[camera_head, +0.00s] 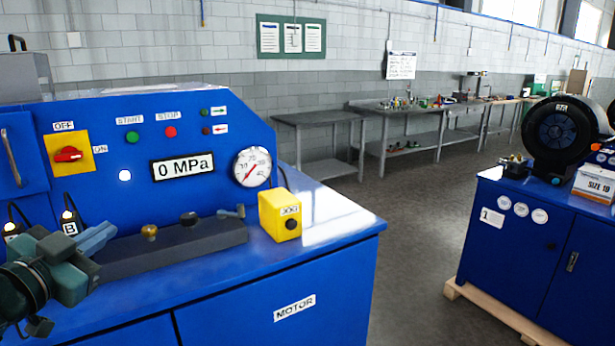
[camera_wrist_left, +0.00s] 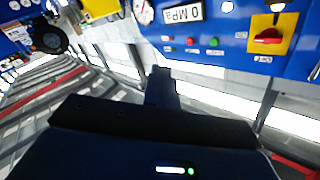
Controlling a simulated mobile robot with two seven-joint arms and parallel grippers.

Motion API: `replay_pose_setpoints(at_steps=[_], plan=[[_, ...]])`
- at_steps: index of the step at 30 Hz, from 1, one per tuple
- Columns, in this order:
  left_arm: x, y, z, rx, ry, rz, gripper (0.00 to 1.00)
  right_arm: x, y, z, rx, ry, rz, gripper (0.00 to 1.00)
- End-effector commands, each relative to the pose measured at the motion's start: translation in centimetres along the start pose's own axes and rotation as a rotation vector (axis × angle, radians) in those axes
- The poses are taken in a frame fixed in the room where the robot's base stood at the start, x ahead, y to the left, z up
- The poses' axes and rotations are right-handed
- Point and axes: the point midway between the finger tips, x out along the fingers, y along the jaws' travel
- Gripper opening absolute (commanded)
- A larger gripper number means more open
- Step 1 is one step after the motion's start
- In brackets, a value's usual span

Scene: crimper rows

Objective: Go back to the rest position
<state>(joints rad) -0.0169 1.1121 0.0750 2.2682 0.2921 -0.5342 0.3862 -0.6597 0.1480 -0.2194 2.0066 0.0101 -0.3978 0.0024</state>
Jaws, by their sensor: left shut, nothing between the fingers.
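My left gripper (camera_head: 97,238) is at the lower left of the head view, in front of the blue machine (camera_head: 330,215). Its fingers are shut with nothing between them. They overlap the left end of the dark block on the machine's ledge, but I cannot tell whether they touch it. In the left wrist view the dark fingers (camera_wrist_left: 163,88) show closed at the middle, below the blue panel (camera_wrist_left: 225,50), which appears upside down. My right gripper is not in view.
The panel has a red-on-yellow switch (camera_head: 69,154), a 0 MPa display (camera_head: 183,166) and a gauge (camera_head: 252,167). A yellow JOG box (camera_head: 280,214) stands on the ledge. A second blue cabinet (camera_head: 535,235) is at right. Open floor (camera_head: 420,210) lies between them.

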Motion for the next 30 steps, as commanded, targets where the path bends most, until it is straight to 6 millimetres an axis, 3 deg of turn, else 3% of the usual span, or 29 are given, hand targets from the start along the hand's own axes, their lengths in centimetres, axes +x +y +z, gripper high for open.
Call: replay_pose_setpoints(at_steps=[1, 5, 8, 12, 15, 18, 22, 25, 30], plan=[[0.0, 1.5, 2.8, -0.04, -0.038, 0.012, 0.0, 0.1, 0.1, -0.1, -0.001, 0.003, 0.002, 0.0], [-0.6, 6.1, 10.0, -0.129, -0.144, 0.042, 0.0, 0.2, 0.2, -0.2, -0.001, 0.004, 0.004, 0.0], [-2.2, 11.1, 15.7, -0.2, -0.239, 0.071, 0.0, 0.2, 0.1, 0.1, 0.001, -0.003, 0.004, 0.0], [-5.7, 19.0, 22.1, -0.295, -0.371, 0.116, 0.0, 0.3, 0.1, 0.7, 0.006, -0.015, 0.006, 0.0], [-8.9, 24.9, 25.2, -0.359, -0.461, 0.149, 0.0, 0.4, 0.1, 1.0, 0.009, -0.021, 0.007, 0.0], [-11.9, 30.2, 27.0, -0.412, -0.533, 0.178, 0.0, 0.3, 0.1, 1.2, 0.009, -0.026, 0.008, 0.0], [-14.9, 35.1, 27.8, -0.46, -0.599, 0.206, 0.0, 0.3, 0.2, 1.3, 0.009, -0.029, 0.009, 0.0], [-16.1, 37.1, 27.9, -0.479, -0.624, 0.218, 0.0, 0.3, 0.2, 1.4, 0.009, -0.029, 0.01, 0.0], [-16.5, 37.8, 27.9, -0.483, -0.633, 0.223, 0.0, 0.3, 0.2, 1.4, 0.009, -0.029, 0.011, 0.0]])
